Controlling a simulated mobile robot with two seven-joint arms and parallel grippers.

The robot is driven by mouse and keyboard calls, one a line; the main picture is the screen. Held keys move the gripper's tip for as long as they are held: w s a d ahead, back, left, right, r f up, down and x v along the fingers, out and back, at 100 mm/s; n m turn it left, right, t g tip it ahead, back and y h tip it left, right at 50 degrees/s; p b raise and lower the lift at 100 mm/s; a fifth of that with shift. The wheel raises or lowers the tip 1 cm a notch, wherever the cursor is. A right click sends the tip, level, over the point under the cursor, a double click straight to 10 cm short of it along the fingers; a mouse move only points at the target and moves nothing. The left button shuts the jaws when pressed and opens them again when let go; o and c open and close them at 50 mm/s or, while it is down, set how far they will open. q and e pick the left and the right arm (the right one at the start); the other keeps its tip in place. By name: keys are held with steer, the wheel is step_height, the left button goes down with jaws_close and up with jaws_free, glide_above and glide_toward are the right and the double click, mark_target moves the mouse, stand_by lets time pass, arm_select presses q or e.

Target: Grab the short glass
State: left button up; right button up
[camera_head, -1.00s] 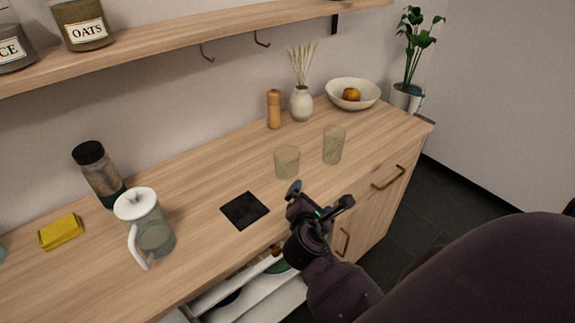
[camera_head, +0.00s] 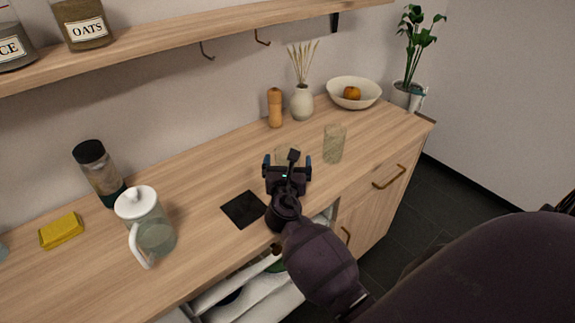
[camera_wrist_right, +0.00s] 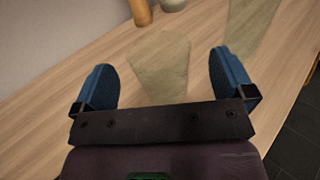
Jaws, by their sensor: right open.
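The short glass (camera_wrist_right: 160,68) stands upright on the wooden counter. In the right wrist view it is between and slightly beyond the open fingers of my right gripper (camera_wrist_right: 163,84), with a gap on both sides. In the head view my right gripper (camera_head: 288,163) covers most of the short glass; only a pale part of its rim (camera_head: 284,149) shows behind the fingers. A taller glass (camera_head: 334,144) stands to its right and also shows in the right wrist view (camera_wrist_right: 250,22). My left gripper is not in view.
A black square mat (camera_head: 243,209) and a glass pitcher with white lid (camera_head: 152,232) are to the left. Behind stand a wooden mill (camera_head: 274,108), a vase (camera_head: 301,103) and a fruit bowl (camera_head: 353,96). An open drawer (camera_head: 250,290) juts out below.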

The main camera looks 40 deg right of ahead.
mark_target(288, 145)
steer(key=x, duration=0.4)
steer(key=shift+w+f+b, duration=0.2)
steer(key=shift+f+b, duration=0.1)
steer(key=shift+w+d, duration=0.25)
steer(key=shift+w, duration=0.05)
steer(key=shift+r, duration=0.1)
steer(key=c, duration=1)
steer(key=shift+o, duration=0.2)
